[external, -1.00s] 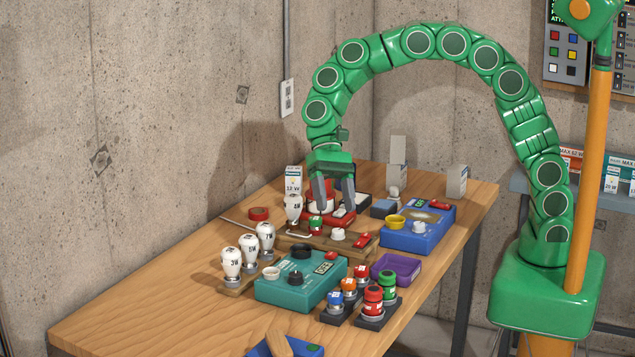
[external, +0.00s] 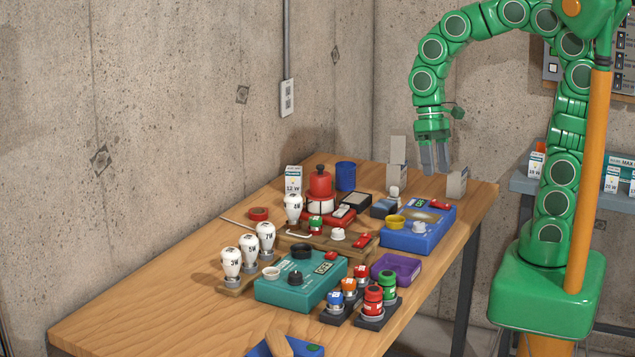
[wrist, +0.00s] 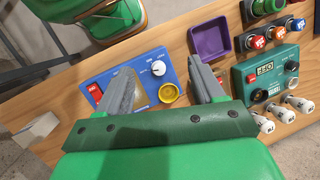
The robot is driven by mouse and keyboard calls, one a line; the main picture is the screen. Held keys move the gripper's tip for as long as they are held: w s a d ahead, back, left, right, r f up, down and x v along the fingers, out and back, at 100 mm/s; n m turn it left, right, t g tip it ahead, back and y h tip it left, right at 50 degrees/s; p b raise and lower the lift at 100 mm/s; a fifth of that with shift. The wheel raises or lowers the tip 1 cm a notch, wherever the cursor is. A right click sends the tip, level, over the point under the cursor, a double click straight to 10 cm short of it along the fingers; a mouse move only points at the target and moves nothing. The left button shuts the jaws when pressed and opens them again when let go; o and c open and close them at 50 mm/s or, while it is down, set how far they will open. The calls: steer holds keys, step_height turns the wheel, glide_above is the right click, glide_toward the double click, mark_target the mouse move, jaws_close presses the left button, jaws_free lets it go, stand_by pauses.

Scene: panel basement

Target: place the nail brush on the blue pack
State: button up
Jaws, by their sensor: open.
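My gripper (external: 435,165) is open and empty, raised above the back right of the workbench. It also shows in the wrist view (wrist: 160,66), its two fingers apart over the blue unit. The blue unit (external: 404,241), with a yellow cup, white knob and red clip on it, lies at the bench's right; it also shows in the wrist view (wrist: 116,75). It may be the blue pack. A wooden-handled piece (external: 278,343) lies on a second blue item (external: 312,351) at the front edge, partly cut off. I cannot tell surely which thing is the nail brush.
A red-topped device (external: 320,182) and a blue cup (external: 345,176) stand at the back. White bulbs (external: 249,253), a teal meter (external: 290,290), a purple tray (external: 398,270) and red, blue and green button units crowd the middle. The bench's front left is clear.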

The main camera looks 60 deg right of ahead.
steer(key=s+d+f+n+t+h, duration=0.1)
steer(key=s+d+f+n+h, duration=0.1)
steer(key=s+d, duration=1)
steer(key=shift+s+d+h, duration=0.15)
steer(key=shift+s+h, duration=0.15)
steer(key=shift+s, duration=0.1)
